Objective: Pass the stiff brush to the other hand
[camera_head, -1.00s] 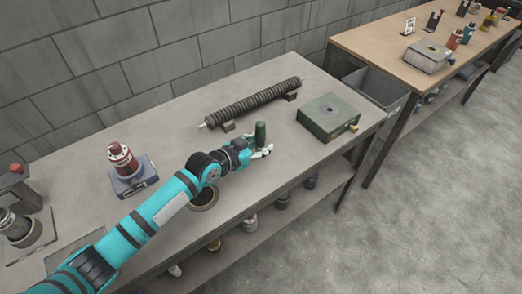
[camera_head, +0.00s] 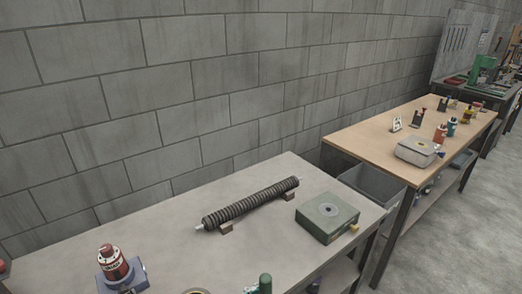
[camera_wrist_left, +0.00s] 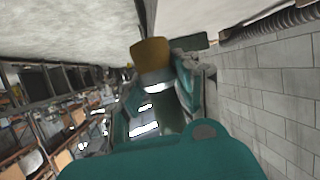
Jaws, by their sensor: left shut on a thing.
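The stiff brush shows only as the top of its dark green handle (camera_head: 265,283) at the bottom edge of the head view. In the left wrist view its yellow-brown bristle end (camera_wrist_left: 151,53) points toward the bench surface, with a pale metal band below it. My left gripper (camera_wrist_left: 165,103) is shut on the brush handle. In the head view only a pale bit of this gripper (camera_head: 251,289) shows beside the handle; the rest is cut off. My right gripper is in neither view.
A dark ribbed tube (camera_head: 252,204) lies on two small blocks on the grey bench (camera_head: 180,235). A green box (camera_head: 327,217) stands right of it, a red canister (camera_head: 111,264) at lower left. A wooden table (camera_head: 365,135) and a grey bin (camera_head: 372,186) are beyond.

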